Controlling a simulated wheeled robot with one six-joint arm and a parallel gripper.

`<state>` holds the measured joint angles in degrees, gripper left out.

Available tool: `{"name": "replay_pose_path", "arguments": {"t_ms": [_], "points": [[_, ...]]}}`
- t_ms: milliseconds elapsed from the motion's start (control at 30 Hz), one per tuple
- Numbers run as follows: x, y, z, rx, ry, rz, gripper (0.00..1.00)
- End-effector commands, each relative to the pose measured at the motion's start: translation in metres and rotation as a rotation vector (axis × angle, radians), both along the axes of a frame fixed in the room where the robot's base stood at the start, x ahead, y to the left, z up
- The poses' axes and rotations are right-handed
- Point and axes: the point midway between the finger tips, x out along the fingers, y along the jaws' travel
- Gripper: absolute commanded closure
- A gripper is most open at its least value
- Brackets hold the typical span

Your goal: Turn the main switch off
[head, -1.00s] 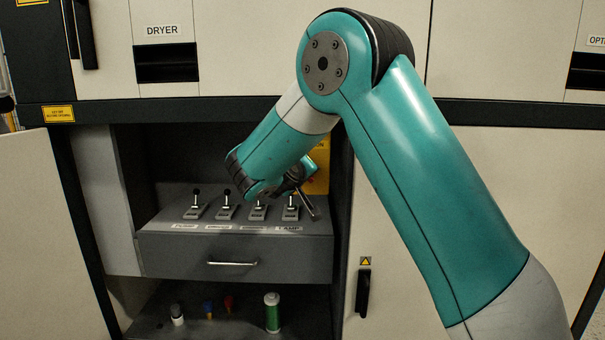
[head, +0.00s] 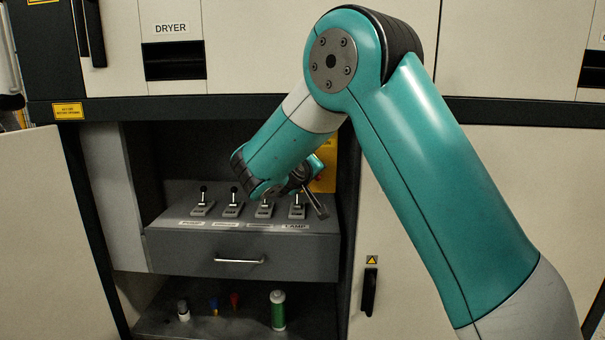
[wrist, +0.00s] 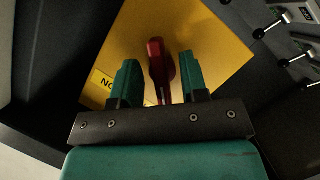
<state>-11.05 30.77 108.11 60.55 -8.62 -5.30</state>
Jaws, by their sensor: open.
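The main switch shows in the wrist view as a red handle (wrist: 157,68) on a yellow plate (wrist: 205,45) with partly hidden black lettering. My gripper (wrist: 160,80) is open, with one green finger on each side of the red handle. I see gaps between the handle and both fingers; how deep the handle sits between them is hard to tell. In the head view part of the yellow plate (head: 326,178) shows at the right of the cabinet recess. My gripper (head: 312,190) is in front of it, and the red handle is hidden there by my arm.
Several small lever switches (head: 234,203) stand on a grey drawer unit (head: 200,247) just below and left of my gripper. A shelf underneath holds a green bottle (head: 278,311) and small items. The recess wall is close on the right; an open door (head: 30,220) stands at left.

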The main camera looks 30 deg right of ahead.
Motion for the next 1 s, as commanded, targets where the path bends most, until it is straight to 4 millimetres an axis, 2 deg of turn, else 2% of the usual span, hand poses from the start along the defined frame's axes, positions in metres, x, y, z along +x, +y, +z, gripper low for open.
{"name": "replay_pose_path", "arguments": {"t_ms": [167,600,800,1000], "points": [[-0.017,0.023,0.006,0.000,-0.002,0.006,0.60],[-0.081,0.105,0.035,0.000,0.000,0.004,0.60],[-0.097,0.124,0.043,-0.001,0.001,0.002,0.60],[-0.102,0.128,0.045,0.000,0.002,-0.002,0.60]]}}
